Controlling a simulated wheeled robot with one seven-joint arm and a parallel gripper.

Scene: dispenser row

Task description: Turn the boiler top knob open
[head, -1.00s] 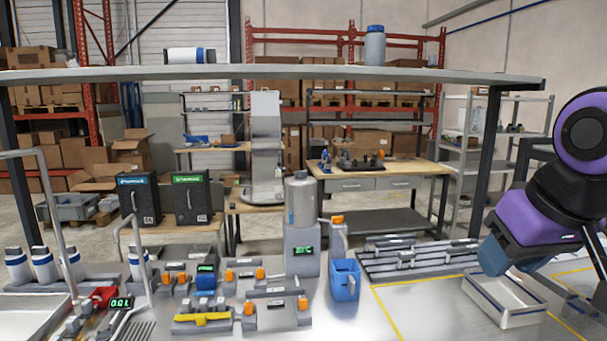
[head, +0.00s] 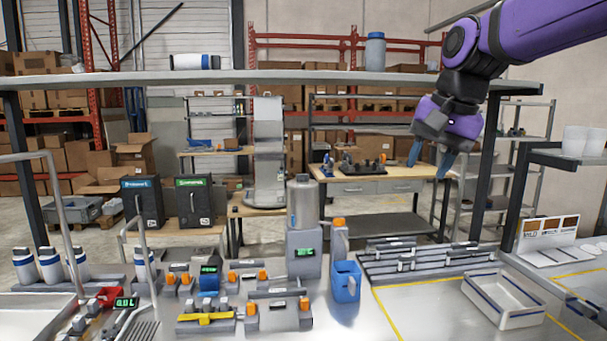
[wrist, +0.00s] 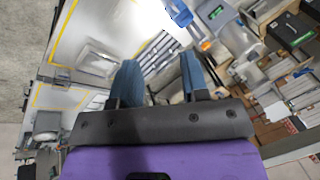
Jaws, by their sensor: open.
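The boiler (head: 302,205) is a grey cylinder on a square grey base with a green display, standing at the middle of the counter. A small grey knob (head: 302,178) sits on its top; its turn position is too small to tell. The boiler also shows at the upper right of the wrist view (wrist: 232,35), tilted. My gripper (head: 431,160) is open and empty, with blue fingers pointing down. It is in the air to the right of the boiler and higher than its top, clearly apart from it. Its fingers also show in the wrist view (wrist: 160,72).
A long shelf (head: 270,76) spans above the counter. A white tray (head: 503,300) and grey rails (head: 420,256) lie at the right.

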